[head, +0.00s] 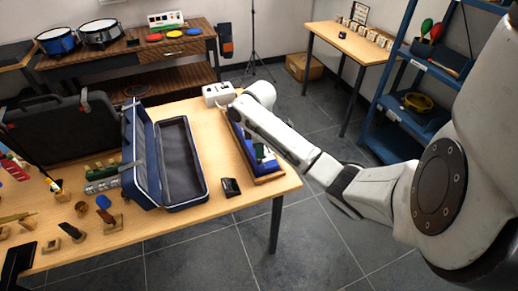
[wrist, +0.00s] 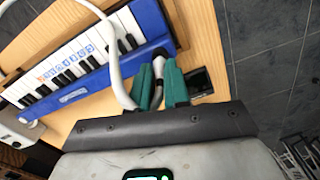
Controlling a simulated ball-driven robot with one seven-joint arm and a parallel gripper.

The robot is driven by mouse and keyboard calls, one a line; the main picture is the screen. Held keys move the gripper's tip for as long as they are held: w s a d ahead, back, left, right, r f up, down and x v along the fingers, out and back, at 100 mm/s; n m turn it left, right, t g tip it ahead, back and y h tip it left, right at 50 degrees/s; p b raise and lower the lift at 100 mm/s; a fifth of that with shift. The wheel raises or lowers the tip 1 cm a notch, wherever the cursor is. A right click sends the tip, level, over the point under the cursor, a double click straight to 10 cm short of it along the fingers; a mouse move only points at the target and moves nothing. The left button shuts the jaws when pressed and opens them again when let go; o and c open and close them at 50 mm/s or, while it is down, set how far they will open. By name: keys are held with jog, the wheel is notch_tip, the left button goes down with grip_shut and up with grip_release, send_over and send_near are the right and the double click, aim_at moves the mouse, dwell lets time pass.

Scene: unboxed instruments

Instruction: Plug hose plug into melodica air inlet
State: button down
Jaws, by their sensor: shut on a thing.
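The blue melodica (wrist: 92,62) with white and black keys fills the upper left of the wrist view. My gripper (wrist: 160,74), with green fingers, is shut on the hose plug (wrist: 158,66) at the end of the white hose (wrist: 114,66). The plug's tip points toward the melodica's right end, very close to it. I cannot tell whether it touches or enters the air inlet, which is not clear to see. The hose loops from the plug over the melodica's keys.
A wooden tray (head: 277,177) holds the melodica near the table's right edge. An open blue case (head: 183,200) stands left of it. A small black item (head: 230,187) lies between them, near the front edge. Small wooden pieces and tools crowd the table's left part.

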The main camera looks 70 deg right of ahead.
jog(key=shift+f+b, duration=0.3)
jog(key=shift+f, duration=0.35)
jog(key=c, duration=1)
grip_release()
notch_tip(320, 180, up, 11)
jog(key=p, duration=0.3)
jog(key=shift+f, duration=0.1)
